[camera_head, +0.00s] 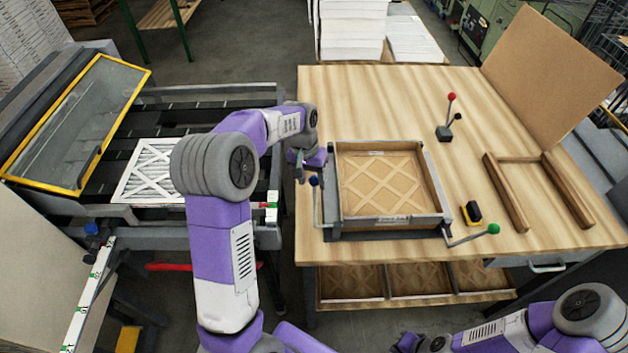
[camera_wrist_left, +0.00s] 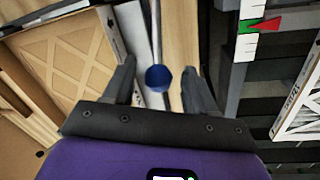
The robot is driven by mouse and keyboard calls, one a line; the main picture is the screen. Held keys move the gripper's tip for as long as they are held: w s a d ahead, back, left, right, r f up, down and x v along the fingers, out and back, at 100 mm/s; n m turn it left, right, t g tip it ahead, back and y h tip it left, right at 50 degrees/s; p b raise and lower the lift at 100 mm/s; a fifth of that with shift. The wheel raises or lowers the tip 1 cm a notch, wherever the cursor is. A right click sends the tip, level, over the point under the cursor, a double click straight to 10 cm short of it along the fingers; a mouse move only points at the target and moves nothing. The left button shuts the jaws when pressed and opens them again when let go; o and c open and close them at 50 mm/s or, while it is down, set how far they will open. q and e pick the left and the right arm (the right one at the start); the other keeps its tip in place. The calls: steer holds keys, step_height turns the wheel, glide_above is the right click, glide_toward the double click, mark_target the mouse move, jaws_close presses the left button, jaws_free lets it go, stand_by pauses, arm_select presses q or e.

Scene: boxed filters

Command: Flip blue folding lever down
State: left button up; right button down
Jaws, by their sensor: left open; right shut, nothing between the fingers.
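The blue folding lever has a blue ball knob (camera_head: 314,181) on a thin metal rod. It stands up at the left side of the wooden box frame fixture (camera_head: 390,222). My left gripper (camera_head: 308,170) is at the knob, just left of the box. In the left wrist view the blue knob (camera_wrist_left: 158,78) shows between the two spread fingers, with a gap on each side. My left gripper is open and not closed on the knob. My right gripper (camera_head: 404,343) is low at the bottom edge, shut and empty, away from the fixture.
A green-knobbed lever (camera_head: 493,229) extends out at the fixture's front right. A black and yellow block (camera_head: 472,213), a red-knobbed lever (camera_head: 451,98) and a wooden frame (camera_head: 522,158) are on the table (camera_head: 400,98). A conveyor holding a white filter (camera_head: 148,172) is at left.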

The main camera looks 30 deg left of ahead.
arm_select(q)
steer(key=shift+w+d+f, duration=0.15)
steer(key=shift+f, duration=0.8)
jaws_close()
